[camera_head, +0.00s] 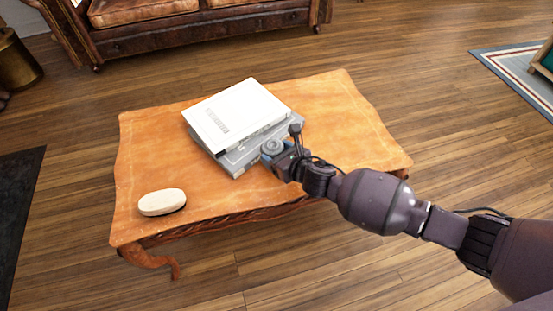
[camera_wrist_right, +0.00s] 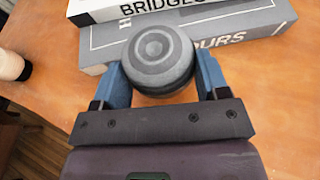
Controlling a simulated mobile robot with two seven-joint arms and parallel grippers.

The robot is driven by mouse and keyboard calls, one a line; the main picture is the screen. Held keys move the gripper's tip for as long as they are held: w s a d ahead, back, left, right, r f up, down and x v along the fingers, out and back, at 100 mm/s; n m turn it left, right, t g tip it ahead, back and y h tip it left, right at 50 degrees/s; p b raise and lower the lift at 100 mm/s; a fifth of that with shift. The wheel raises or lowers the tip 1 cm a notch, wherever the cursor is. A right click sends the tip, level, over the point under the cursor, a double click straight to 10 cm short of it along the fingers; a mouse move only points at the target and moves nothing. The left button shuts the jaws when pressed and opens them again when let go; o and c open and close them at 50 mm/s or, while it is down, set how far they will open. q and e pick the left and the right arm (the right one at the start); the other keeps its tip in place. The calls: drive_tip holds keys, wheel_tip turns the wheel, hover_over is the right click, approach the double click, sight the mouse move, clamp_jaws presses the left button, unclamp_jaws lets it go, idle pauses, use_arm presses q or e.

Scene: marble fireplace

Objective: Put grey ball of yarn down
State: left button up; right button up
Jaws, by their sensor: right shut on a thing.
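The grey ball of yarn (camera_wrist_right: 158,60) sits between the two blue fingers of my right gripper (camera_wrist_right: 160,82) in the right wrist view. The fingers press on it from both sides. In the head view the yarn (camera_head: 272,147) shows small at the tip of my right gripper (camera_head: 276,155), beside the stack of books. The orange wooden table (camera_head: 340,120) lies under it. I cannot tell whether the yarn touches the table or the grey book. My left gripper is not in view.
A white book (camera_head: 240,112) lies on a grey book (camera_head: 238,166) on the table. A cream oval object (camera_head: 161,202) lies at the table's front left. The table's right part is clear. A brown leather sofa (camera_head: 190,25) stands behind.

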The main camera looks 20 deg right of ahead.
wheel_tip(320, 180, down, 3)
drive_tip(key=shift+s+b, duration=0.15)
drive_tip(key=shift+b, duration=0.25)
drive_tip(key=shift+r, duration=0.25)
drive_tip(key=shift+f, duration=0.15)
drive_tip(key=o, duration=0.9)
drive_tip(key=shift+o, duration=0.2)
